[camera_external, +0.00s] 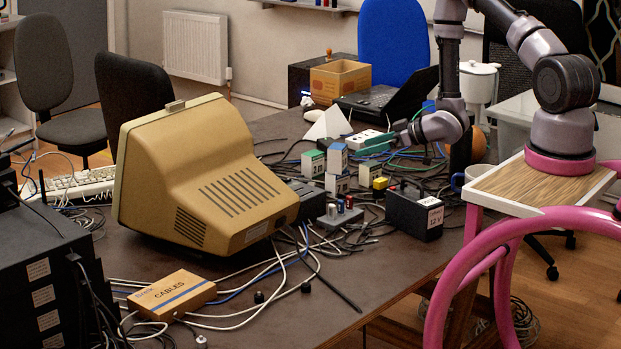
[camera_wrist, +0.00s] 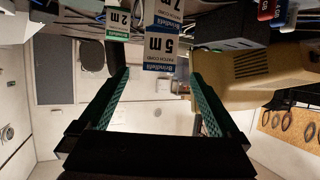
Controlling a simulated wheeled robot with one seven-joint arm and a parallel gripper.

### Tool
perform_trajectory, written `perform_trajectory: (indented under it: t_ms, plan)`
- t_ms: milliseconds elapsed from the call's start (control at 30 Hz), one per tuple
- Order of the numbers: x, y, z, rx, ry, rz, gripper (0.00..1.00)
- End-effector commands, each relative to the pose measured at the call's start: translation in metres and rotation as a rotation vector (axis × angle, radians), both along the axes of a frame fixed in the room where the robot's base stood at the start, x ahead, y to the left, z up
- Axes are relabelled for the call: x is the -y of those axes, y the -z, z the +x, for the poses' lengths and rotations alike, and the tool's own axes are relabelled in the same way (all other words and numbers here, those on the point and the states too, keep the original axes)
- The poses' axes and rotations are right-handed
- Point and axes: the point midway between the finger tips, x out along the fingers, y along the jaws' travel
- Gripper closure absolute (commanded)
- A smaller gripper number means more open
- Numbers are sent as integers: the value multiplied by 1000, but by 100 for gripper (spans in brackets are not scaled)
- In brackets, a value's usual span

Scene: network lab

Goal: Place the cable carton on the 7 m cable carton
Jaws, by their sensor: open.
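My gripper (camera_external: 374,143) is open, with green finger pads, above the cluttered back of the table. In the wrist view its fingers (camera_wrist: 160,82) are spread with nothing clasped between them. A blue-and-white carton marked 5 m (camera_wrist: 160,50) shows just beyond the fingertips. A carton marked 7 m (camera_wrist: 168,10) is beside it, partly cut off by the top edge. A green-marked 2 m carton (camera_wrist: 118,22) is to the left. In the external view, small cartons, one green-topped (camera_external: 312,163) and one blue-topped (camera_external: 337,158), stand left of my gripper; their lengths are unreadable there.
A flat orange carton marked CABLES (camera_external: 172,296) lies at the table's front left. A beige monitor (camera_external: 205,175) stands behind it. A black 12 V battery box (camera_external: 414,213) stands right of the small cartons. Loose cables surround everything; the front right tabletop (camera_external: 385,275) is mostly clear.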

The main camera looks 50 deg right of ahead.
Motion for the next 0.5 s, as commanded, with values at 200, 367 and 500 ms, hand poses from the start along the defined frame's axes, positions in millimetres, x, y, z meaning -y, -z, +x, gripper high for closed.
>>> perform_trajectory:
  t_ms: [200, 367, 500]
  plan:
    - [8, -8, -18, 0, 0, 0, 2]
    - [9, -12, -18, -1, 3, -4, 2]
    - [17, -35, -6, -26, 32, -41, 2]
